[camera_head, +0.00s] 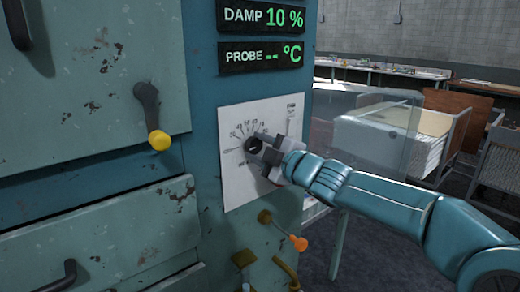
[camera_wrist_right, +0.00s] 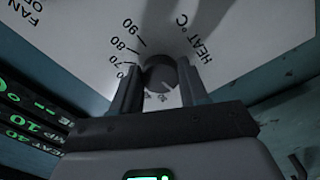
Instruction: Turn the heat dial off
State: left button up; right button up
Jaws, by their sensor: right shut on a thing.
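The heat dial (camera_head: 253,145) is a dark round knob on a white scale plate (camera_head: 238,185) on the blue front panel. My right gripper (camera_head: 262,152) comes in from the right and is shut on the dial. In the right wrist view the dial (camera_wrist_right: 160,73) sits between the two fingers of the gripper (camera_wrist_right: 158,82). The plate there reads "HEAT °C", with 70, 80 and 90 beside the knob. A pale mark shows on the knob's lower right; the fingers hide part of the scale, and I cannot tell the exact setting. My left gripper is out of view.
Above the plate, one display (camera_head: 261,17) reads DAMP 10 % and another (camera_head: 261,55) reads PROBE -- °C. A yellow-knobbed lever (camera_head: 159,140) is at left, an orange-tipped lever (camera_head: 298,243) below. A transparent panel (camera_head: 375,130) stands behind my right arm.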

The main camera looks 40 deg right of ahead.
jog(key=o, duration=1.1)
jog(key=shift+c, duration=0.2)
jog(key=s+d, duration=0.1)
jog(key=s, duration=1.5)
jog(key=shift+p, duration=0.35)
jog(key=shift+s+d, duration=0.1)
